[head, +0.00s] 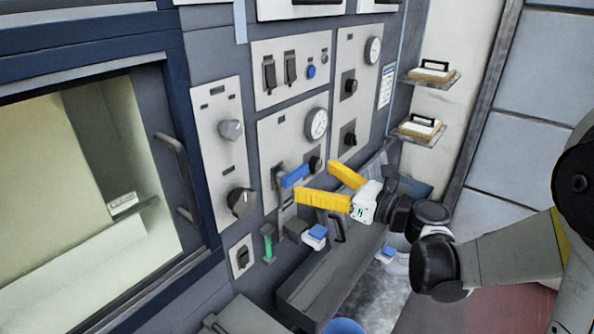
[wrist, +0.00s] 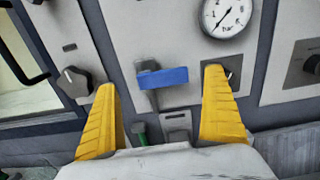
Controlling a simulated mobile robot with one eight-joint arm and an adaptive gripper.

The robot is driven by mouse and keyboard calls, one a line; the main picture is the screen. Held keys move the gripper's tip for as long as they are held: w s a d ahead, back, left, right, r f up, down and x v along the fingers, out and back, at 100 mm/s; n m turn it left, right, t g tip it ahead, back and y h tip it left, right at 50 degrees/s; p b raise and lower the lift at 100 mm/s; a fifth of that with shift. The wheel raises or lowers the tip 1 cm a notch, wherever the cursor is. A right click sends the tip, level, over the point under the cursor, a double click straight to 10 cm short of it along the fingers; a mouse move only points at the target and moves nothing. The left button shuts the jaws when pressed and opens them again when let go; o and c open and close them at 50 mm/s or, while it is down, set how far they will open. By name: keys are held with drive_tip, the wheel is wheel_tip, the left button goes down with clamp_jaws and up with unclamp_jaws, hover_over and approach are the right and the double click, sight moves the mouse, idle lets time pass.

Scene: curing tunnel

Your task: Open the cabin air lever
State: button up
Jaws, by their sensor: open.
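A lever with a blue handle (head: 296,176) sits on a grey panel below a round gauge; no label reading cabin air is legible. In the wrist view the blue handle (wrist: 165,77) points sideways to the right from its grey mount and lies between my fingers. My gripper (head: 318,182) has two yellow fingers spread wide, and nothing is held. It is in front of the panel with its tips near the blue handle. In the wrist view my gripper (wrist: 159,82) shows a finger on each side of the handle, with gaps on both sides.
The pressure gauge (wrist: 227,15) is above the lever. A dark knob (wrist: 73,80) is to the left. A green-handled lever (head: 268,243) hangs lower left. A grey box (head: 335,270) juts out below. A windowed door (head: 90,190) stands at left.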

sight(298, 171)
drive_tip(key=x, duration=0.5)
drive_tip(key=shift+w+a+b, duration=0.2)
drive_tip(key=shift+w+b, duration=0.15)
drive_tip(key=shift+b, duration=0.05)
drive_tip(key=c, duration=1.4)
